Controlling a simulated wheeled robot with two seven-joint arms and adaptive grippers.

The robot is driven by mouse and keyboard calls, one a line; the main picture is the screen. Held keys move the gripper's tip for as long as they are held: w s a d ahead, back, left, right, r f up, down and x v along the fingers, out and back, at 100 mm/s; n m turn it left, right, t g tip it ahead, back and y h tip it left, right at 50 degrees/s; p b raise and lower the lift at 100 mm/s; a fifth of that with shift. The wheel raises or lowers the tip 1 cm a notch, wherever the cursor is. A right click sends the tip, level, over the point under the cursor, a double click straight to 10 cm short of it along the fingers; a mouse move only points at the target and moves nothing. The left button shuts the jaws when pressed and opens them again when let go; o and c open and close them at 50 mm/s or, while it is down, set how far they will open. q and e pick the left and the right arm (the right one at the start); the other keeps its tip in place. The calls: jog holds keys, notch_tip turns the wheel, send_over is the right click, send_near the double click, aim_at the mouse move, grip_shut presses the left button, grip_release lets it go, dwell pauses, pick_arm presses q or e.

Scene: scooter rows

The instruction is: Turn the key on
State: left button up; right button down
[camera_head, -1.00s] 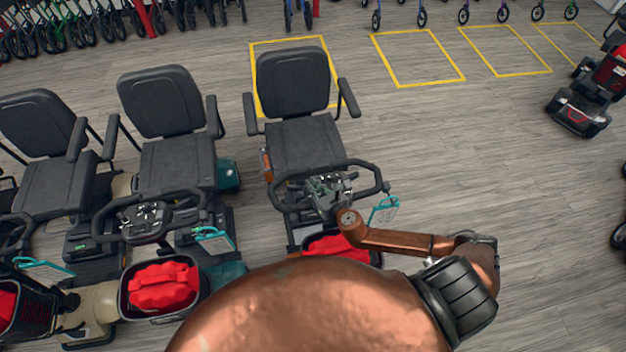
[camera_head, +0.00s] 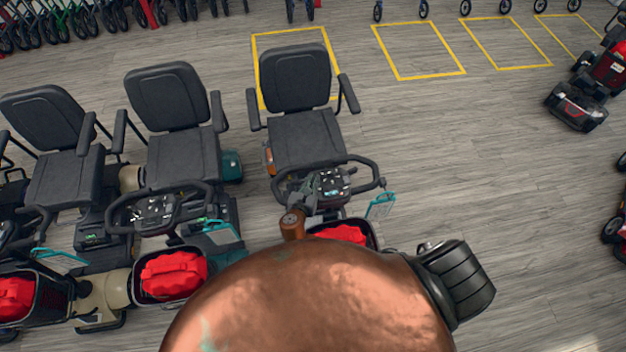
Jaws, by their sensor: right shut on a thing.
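The scooter with the dark seat (camera_head: 300,137) stands in front of me, its handlebar (camera_head: 372,183) facing me. Its dark control console (camera_head: 334,182), with small light markings, sits in the middle of the handlebar. My right gripper (camera_head: 309,186) is at the left part of the console, its fingers shut on the small key there. The key itself is hidden by the fingers and too small to make out, so its turn position cannot be told. My left gripper is not in view.
A red bag in the front basket (camera_head: 341,233) is just below the gripper, and a teal tag (camera_head: 381,206) hangs at the right of the handlebar. More scooters stand close on the left, one with its own console (camera_head: 153,210). The floor (camera_head: 480,170) to the right is open.

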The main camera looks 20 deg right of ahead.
jog(key=shift+m+h, duration=0.3)
dwell(0.4)
jog(key=c, duration=2)
grip_release()
jog(key=shift+o, duration=0.2)
jog(key=v, duration=1.2)
jog(key=shift+r, duration=0.25)
jog(key=shift+w, duration=0.15)
